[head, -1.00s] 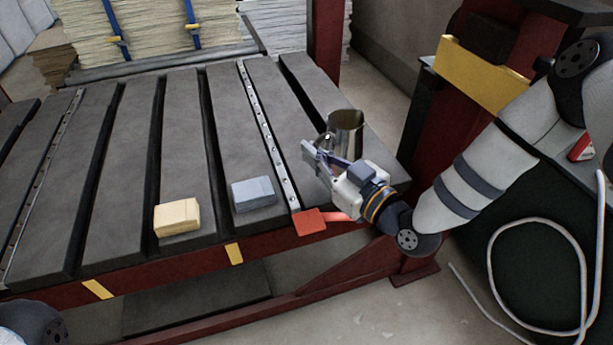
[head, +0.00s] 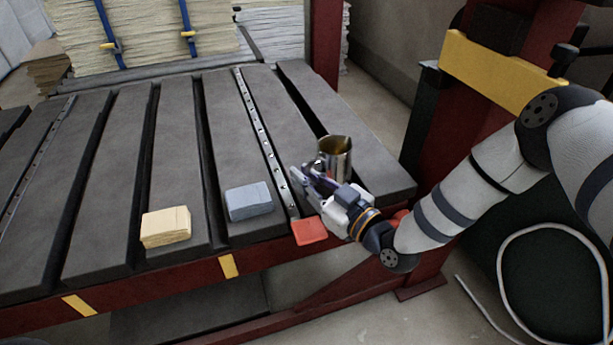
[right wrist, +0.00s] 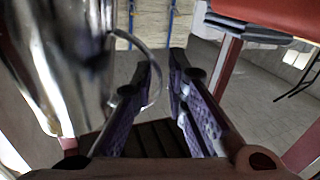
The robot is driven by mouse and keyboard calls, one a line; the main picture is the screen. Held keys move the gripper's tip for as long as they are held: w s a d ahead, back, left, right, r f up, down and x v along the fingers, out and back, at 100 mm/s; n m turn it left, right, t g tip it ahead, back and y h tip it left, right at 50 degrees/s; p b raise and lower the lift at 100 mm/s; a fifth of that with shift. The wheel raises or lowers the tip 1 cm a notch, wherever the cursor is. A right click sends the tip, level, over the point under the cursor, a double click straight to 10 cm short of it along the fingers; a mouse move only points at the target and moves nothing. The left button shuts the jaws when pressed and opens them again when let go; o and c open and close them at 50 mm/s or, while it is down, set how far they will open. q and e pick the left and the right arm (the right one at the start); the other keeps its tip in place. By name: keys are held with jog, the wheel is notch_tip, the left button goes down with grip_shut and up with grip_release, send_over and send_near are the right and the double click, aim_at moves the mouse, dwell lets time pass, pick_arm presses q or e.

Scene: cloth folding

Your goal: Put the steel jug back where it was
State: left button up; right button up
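The steel jug (head: 337,158) is shiny and upright over the right end of the slatted table, its open top showing in the head view. Its base is hidden behind my right gripper (head: 304,175), so I cannot tell whether it touches a slat. In the right wrist view the jug (right wrist: 70,65) fills the left side, and its thin curved handle passes between the fingers of the right gripper (right wrist: 163,68). My left gripper is not in view.
A blue-grey block (head: 249,201) and a cream block (head: 166,227) lie on the slats (head: 110,190) left of the gripper. A red-orange pad (head: 310,231) lies at the front edge. A red post with a yellow bar (head: 500,72) stands right. The slats further left are clear.

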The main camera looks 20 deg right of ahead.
jog(key=shift+r, duration=0.25)
jog(key=p+v, duration=0.3)
jog(key=v, duration=0.9)
jog(key=s+a+f+m+g+h, duration=0.1)
jog(key=s+a+f+g, duration=0.15)
jog(key=s+f, duration=0.3)
jog(key=s+a+f+m+g, duration=0.1)
jog(key=s+f+g, duration=0.25)
jog(key=f, duration=0.25)
jog(key=s+a+f+m+g+h, duration=0.1)
jog(key=s+f+g, duration=0.3)
jog(key=s, duration=0.6)
jog(key=s+f+m+g+h, duration=0.1)
jog(key=s+f+g, duration=0.3)
jog(key=s, duration=0.6)
jog(key=s+d+r+g+h, duration=0.1)
jog(key=s+d+r+g, duration=0.1)
jog(key=s, duration=0.7)
jog(key=s+d+r+m+g+h, duration=0.1)
jog(key=s+g, duration=0.3)
jog(key=s, duration=0.6)
jog(key=s+d+r+m+g+h, duration=0.1)
jog(key=s+d+r+g, duration=0.3)
jog(key=s, duration=0.5)
jog(key=shift+s+h, duration=0.2)
jog(key=shift+h, duration=0.5)
jog(key=shift+r, duration=0.15)
